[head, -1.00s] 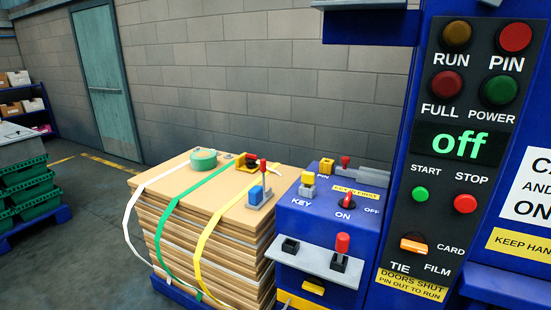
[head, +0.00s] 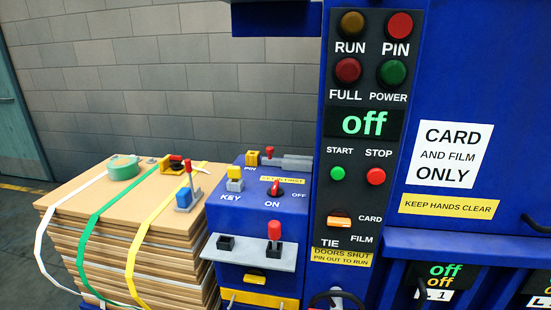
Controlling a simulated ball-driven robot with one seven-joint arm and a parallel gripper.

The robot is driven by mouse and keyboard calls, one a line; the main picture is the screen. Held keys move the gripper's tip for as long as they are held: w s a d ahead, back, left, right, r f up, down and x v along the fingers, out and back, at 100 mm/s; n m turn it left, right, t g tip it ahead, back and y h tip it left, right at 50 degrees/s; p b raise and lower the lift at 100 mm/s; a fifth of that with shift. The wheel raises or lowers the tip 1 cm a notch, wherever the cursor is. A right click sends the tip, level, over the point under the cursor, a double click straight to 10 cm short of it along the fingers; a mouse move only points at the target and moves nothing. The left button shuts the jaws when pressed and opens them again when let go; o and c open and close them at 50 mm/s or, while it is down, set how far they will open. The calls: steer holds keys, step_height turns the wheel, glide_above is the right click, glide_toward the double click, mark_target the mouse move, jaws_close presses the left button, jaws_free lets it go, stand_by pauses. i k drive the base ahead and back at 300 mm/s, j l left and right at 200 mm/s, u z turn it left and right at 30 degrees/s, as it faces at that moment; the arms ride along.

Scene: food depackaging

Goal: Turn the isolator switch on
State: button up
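The isolator switch appears to be the red-handled rotary knob (head: 275,188) on top of the blue box (head: 287,206), in the head view left of the control panel. The word ON is printed below it and OFF to its right. Its handle looks to stand up and away from me; I cannot tell for sure which label it points to. The display (head: 364,122) on the black panel reads "off" in green. My gripper is not in view.
A yellow-topped key piece (head: 235,175) and a red-knobbed pin (head: 269,153) flank the switch. A grey shelf (head: 252,255) with a red-topped plug (head: 274,230) juts out in front. A strapped cardboard stack (head: 145,235) stands left. START (head: 338,174) and STOP (head: 376,176) buttons are right.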

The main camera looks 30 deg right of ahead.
mark_target(254, 274)
steer(key=i+l+u, duration=0.25)
steer(key=i, duration=0.2)
steer(key=i+l+u, duration=0.3)
steer(key=i, duration=0.15)
steer(key=j, duration=0.1)
